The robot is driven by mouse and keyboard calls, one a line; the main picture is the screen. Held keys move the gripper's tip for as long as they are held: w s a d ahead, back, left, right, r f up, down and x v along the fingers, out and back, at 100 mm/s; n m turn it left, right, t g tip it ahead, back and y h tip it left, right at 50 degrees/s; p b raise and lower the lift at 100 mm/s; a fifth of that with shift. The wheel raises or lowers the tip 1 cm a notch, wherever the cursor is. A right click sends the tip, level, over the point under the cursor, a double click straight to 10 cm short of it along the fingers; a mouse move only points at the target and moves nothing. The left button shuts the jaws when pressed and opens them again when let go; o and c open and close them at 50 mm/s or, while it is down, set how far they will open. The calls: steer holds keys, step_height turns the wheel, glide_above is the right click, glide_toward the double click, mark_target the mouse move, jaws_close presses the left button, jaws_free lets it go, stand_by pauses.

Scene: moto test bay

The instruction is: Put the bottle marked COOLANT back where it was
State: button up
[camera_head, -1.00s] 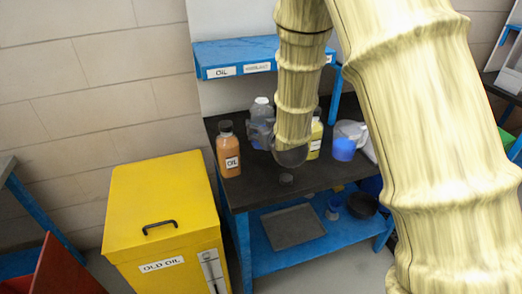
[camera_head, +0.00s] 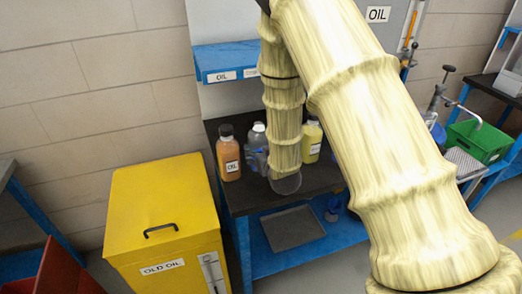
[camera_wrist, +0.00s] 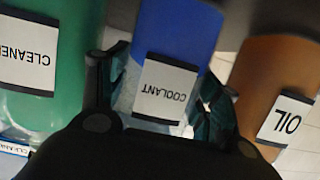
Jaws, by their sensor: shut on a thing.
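In the wrist view the bottle marked COOLANT (camera_wrist: 190,35), with blue liquid, sits between the two fingers of my gripper (camera_wrist: 160,98). My gripper is shut on it. In the head view a grey-blue bottle (camera_head: 259,136) beside my forearm appears to be this bottle, over the dark bench top. My arm covers most of the grip. The bottle looks upright; I cannot tell whether its base touches the bench. The orange OIL bottle (camera_head: 228,157) stands to its left. A blue shelf (camera_head: 225,58) with tags is above.
A green CLEANER bottle (camera_wrist: 60,45) is close beside the fingers in the wrist view. A yellow bottle (camera_head: 312,139) stands right of my forearm on the bench (camera_head: 240,198). The yellow OLD OIL bin (camera_head: 165,205) is at the bench's left. My arm hides the bench's right side.

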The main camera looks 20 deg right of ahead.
steer(key=shift+f, duration=0.15)
steer(key=o, duration=1.2)
steer(key=shift+s, duration=0.35)
steer(key=b+v, duration=0.1)
steer(key=v, duration=0.4)
steer(key=b+v, duration=0.1)
steer(key=v, duration=0.5)
steer(key=shift+s+r, duration=0.15)
steer(key=shift+r, duration=0.15)
